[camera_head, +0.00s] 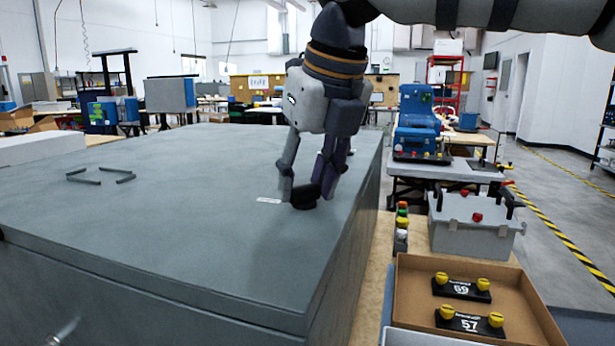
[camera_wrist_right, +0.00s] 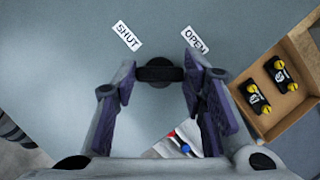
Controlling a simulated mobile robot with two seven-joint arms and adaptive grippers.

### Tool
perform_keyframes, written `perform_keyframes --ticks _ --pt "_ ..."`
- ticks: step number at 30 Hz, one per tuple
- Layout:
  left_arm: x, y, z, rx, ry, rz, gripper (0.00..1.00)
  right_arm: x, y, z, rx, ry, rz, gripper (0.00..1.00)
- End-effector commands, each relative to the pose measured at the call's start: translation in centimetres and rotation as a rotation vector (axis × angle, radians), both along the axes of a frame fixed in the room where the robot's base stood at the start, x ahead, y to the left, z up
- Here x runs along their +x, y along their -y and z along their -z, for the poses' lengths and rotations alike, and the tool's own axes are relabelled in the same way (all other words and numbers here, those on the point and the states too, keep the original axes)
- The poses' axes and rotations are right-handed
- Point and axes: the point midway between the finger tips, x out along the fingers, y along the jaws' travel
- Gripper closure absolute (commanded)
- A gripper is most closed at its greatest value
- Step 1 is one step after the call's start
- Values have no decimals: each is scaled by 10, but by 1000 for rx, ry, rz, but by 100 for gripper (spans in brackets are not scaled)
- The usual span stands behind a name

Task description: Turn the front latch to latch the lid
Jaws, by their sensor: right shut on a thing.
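The front latch is a small black knob (camera_head: 304,200) on the grey lid (camera_head: 190,210), close to the lid's right edge. In the right wrist view the latch (camera_wrist_right: 158,73) shows as a dark bar over a round base. A white SHUT label (camera_wrist_right: 127,36) and a white OPEN label (camera_wrist_right: 195,41) lie on the lid beyond it, to either side. My right gripper (camera_head: 307,188) comes down from above and is shut on the latch, one finger at each end of the bar. Its fingers partly hide the latch. My left gripper is not in view.
A cardboard tray (camera_head: 408,290) with two black, yellow-knobbed parts stands right of the big grey case. A grey box (camera_head: 470,228) and small coloured-capped items (camera_head: 401,228) are behind it. A thin dark bracket pair (camera_head: 98,176) lies on the lid's left. Most of the lid is clear.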

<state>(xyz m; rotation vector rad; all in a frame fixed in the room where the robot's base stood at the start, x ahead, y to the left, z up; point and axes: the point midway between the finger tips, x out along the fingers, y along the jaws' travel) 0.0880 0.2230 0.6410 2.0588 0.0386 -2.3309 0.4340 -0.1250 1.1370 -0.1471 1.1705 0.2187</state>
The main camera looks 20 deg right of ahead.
Motion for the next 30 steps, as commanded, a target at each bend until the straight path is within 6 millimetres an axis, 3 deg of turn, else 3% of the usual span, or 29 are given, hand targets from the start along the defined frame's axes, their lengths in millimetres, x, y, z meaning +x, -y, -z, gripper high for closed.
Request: perform_keyframes --ticks 18,30 --pt "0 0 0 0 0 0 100 0 -4 0 0 2 564 90" --pt "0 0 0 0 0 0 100 1 -5 0 1 0 794 90"
